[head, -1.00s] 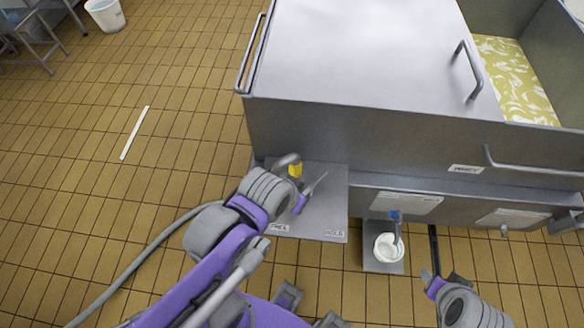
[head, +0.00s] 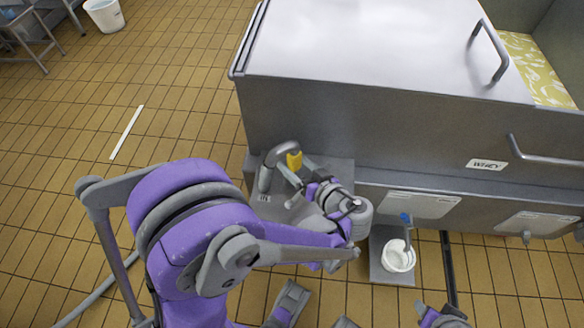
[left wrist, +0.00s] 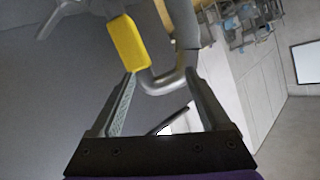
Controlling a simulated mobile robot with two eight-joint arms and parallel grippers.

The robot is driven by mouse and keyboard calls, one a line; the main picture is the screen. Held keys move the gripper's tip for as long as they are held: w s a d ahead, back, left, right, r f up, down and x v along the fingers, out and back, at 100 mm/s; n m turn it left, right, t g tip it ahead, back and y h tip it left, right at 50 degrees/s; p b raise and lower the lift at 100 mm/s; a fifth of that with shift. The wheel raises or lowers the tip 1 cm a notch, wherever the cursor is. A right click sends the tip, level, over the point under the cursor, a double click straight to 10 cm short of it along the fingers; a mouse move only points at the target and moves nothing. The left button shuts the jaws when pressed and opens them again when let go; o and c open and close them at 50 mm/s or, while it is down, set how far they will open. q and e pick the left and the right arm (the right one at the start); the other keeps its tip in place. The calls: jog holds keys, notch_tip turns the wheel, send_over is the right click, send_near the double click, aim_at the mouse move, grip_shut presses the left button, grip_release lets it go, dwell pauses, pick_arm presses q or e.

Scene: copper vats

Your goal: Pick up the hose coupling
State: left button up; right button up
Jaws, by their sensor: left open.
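A grey bent pipe (head: 281,150) with a yellow block (head: 294,160) on it stands over the steel shelf at the vat's left end. I take this fitting to be the hose coupling, though the parts are hard to separate. My left gripper (head: 294,172) is open, close to the yellow block. In the left wrist view the yellow block (left wrist: 129,43) is just beyond the left fingertip, and the bent pipe (left wrist: 165,84) curves behind the gap between the fingers. Nothing is clearly held. My right gripper (head: 425,312) is partly in view at the bottom edge, its jaws unclear.
The steel vat (head: 350,110) with its lid stands just behind the shelf (head: 340,167). A white pail (head: 398,258) with a blue-handled tool sits on a lower ledge right. A hose (head: 95,300) lies on the tiled floor at left. A white bucket (head: 104,14) stands far left.

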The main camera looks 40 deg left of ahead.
aim_at(298, 156)
pick_arm(q)
jog(key=w+d+f+n+y+b, duration=0.1)
jog(key=w+d+f+n+t+y+b, duration=0.1)
jog(key=n+y, duration=0.1)
jog(key=shift+w+d+f, duration=0.1)
jog(key=shift+w+f, duration=0.05)
jog(key=shift+f, duration=0.2)
jog(key=shift+d+y+b, duration=0.2)
jog(key=shift+y+b, duration=0.1)
jog(key=shift+b, duration=0.1)
jog(key=shift+w+a+n+t, duration=0.2)
jog(key=shift+n+t, duration=0.1)
jog(key=shift+n, duration=0.1)
jog(key=x, duration=0.4)
jog(key=shift+a+r, duration=0.1)
jog(key=shift+a, duration=0.25)
jog(key=x, duration=0.5)
jog(key=shift+w+a+b, duration=0.1)
jog(key=shift+a+b, duration=0.15)
jog(key=shift+b, duration=0.15)
pick_arm(e)
jog(key=f, duration=0.5)
jog(key=shift+w+a+f, duration=0.15)
jog(key=shift+w+a, duration=0.15)
pick_arm(q)
jog(key=shift+c, duration=0.3)
grip_shut()
